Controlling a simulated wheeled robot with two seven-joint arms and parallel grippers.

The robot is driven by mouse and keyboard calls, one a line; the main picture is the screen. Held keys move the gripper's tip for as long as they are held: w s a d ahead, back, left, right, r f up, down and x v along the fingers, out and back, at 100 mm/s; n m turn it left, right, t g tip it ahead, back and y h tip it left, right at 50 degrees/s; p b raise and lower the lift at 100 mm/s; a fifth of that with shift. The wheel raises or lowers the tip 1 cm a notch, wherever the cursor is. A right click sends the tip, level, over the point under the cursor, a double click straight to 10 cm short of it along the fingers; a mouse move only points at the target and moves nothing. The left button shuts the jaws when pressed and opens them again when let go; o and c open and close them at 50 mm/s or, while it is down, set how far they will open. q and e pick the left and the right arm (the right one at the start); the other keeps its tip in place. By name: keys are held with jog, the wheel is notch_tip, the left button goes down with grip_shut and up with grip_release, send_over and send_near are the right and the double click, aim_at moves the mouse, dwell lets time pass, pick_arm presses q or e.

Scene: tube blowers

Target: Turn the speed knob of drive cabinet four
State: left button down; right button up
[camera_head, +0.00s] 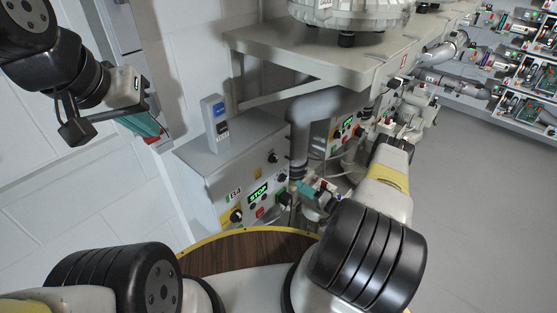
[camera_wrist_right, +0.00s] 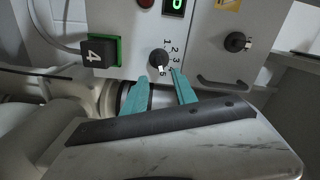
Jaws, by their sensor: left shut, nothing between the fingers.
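Drive cabinet four (camera_head: 200,165) is the grey cabinet in the middle of the head view, with a green STOP display (camera_head: 258,192) and a B4 label. My right gripper (camera_wrist_right: 160,75) is open at the panel. Its two teal fingers point at the knob, one to each side; I cannot tell whether they touch it. My left gripper (camera_head: 150,132) is shut and empty near the wall at upper left.
A black box marked 4 (camera_wrist_right: 98,52) with a green frame sits left of the speed knob in the wrist view. Another black knob (camera_wrist_right: 237,41) is to the right. A metal shelf (camera_head: 310,60) overhangs the cabinet, and a thick grey pipe (camera_head: 300,130) runs beside it. Open floor (camera_head: 480,200) lies right.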

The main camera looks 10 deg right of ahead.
aim_at(283, 179)
jog(key=x, duration=0.6)
jog(key=shift+w+a, duration=0.15)
jog(key=shift+w, duration=0.05)
grip_shut()
